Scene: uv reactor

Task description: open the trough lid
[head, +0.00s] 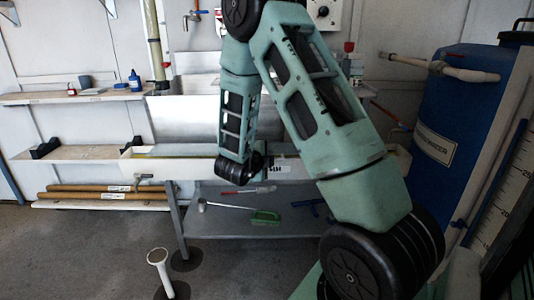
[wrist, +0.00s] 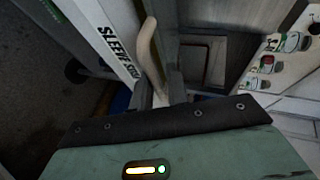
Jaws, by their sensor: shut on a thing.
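The trough (head: 165,168) is a long pale trough on a metal stand, with a yellowish strip inside its left end. A grey panel that looks like its lid (head: 180,118) stands raised behind the opening. My forearm and black wrist cover the middle of the trough. My gripper (wrist: 163,92) shows in the wrist view, shut on a pale curved handle (wrist: 151,45) beside a white edge marked "SLEEVE SIDE". The fingertips are dark and partly hidden. I cannot tell from the head view where the handle joins the lid.
A lower shelf (head: 225,222) under the trough holds a green brush (head: 265,216) and other tools. A blue tank (head: 440,120) is at right. Wall shelves (head: 75,97) are at left.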

